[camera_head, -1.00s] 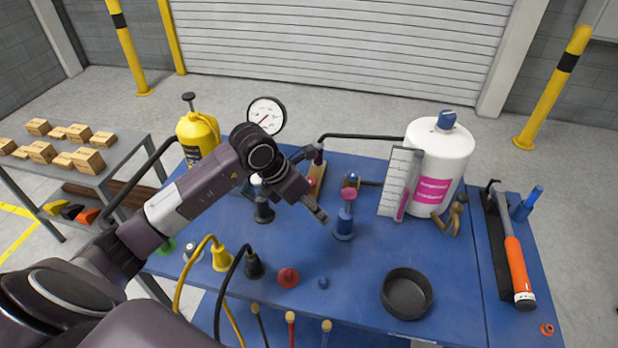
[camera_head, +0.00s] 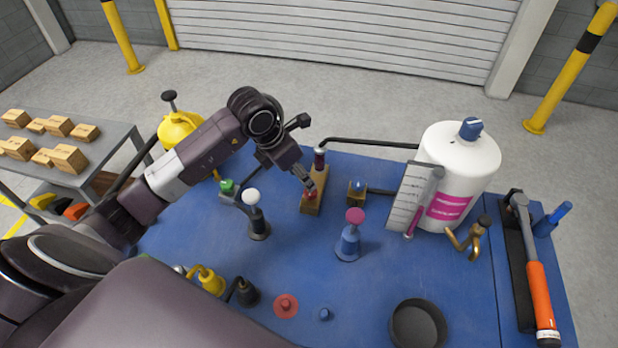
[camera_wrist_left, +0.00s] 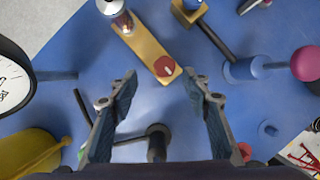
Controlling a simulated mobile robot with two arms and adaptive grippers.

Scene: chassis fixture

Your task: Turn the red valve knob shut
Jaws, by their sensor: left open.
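A small red knob (camera_head: 311,193) sits on the near end of a tan block (camera_head: 313,207) on the blue table. My left gripper (camera_head: 309,184) is right at this knob in the head view, pointing down and partly covering it. In the left wrist view the red knob (camera_wrist_left: 165,67) lies between and just beyond the open fingertips (camera_wrist_left: 160,78), with nothing between the fingers. I cannot tell whether a finger touches it. My right gripper is not in view.
A dark-capped cylinder (camera_head: 319,158) stands on the block's far end. A white-topped post (camera_head: 256,215) and a pink-topped blue post (camera_head: 350,237) stand close by. A white tank (camera_head: 455,165) and a hammer (camera_head: 535,270) are to the right.

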